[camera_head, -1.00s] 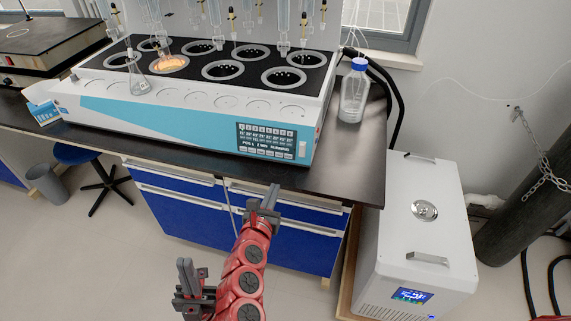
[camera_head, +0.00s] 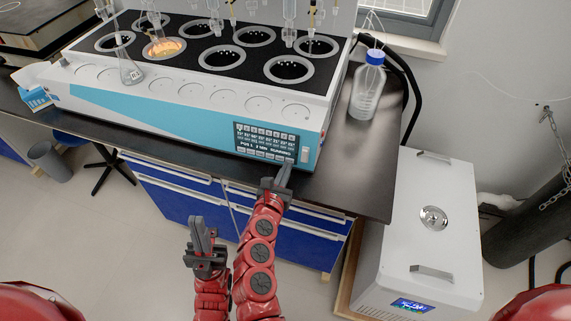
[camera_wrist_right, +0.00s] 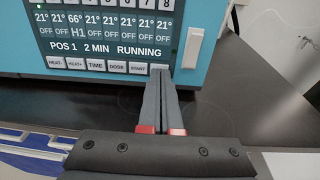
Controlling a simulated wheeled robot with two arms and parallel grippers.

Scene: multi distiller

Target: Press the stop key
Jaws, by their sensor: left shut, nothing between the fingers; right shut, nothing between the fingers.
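The white and light-blue distiller has a dark control panel (camera_head: 266,142) at its front right. In the right wrist view the panel (camera_wrist_right: 105,30) reads "POS 1 2 MIN RUNNING". Below that is a row of keys with HEAT-, HEAT+, TIME, DOSE and START (camera_wrist_right: 138,68). A last key (camera_wrist_right: 159,66) at the row's right end is partly covered by my fingertips, and its label is hidden. My right gripper (camera_head: 285,170) is shut and empty, its tips at that key; I cannot tell whether they touch. My left gripper (camera_head: 202,226) is shut and empty, in front of the blue drawers.
A white switch (camera_wrist_right: 194,48) sits right of the panel. A flask (camera_head: 130,72) stands on the distiller, near a glowing heating well (camera_head: 164,48). A blue-capped bottle (camera_head: 368,88) stands on the dark bench (camera_head: 355,175). A white box unit (camera_head: 425,235) stands to the right.

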